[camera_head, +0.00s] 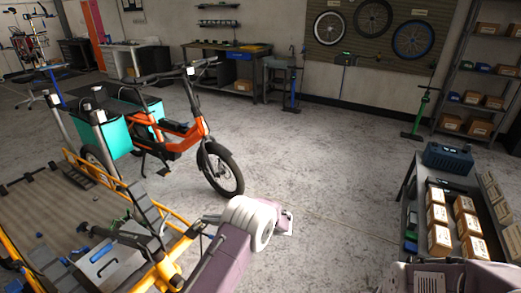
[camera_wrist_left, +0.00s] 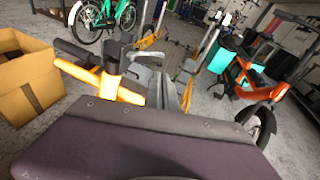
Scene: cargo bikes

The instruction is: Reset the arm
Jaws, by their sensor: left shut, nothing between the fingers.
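My left arm comes up from the bottom of the head view, purple with a white rounded joint. Its far end, with my left gripper (camera_head: 287,221), is over bare floor, right of the yellow cargo bike (camera_head: 98,172). The gripper is shut and empty; its fingertips are hard to make out. In the left wrist view a broad purple part of my own arm fills the bottom. Beyond it is the yellow bike's handlebar (camera_wrist_left: 100,80) with a dark grip; I cannot tell how near it is. Part of my right arm shows at the bottom right of the head view; its gripper does not.
An orange bike (camera_head: 190,139) with teal bags stands behind the yellow one. A bench (camera_head: 408,190) with small boxes and a dark blue case (camera_head: 448,158) stands right. A cardboard box (camera_wrist_left: 25,75) shows in the left wrist view. The middle floor is clear.

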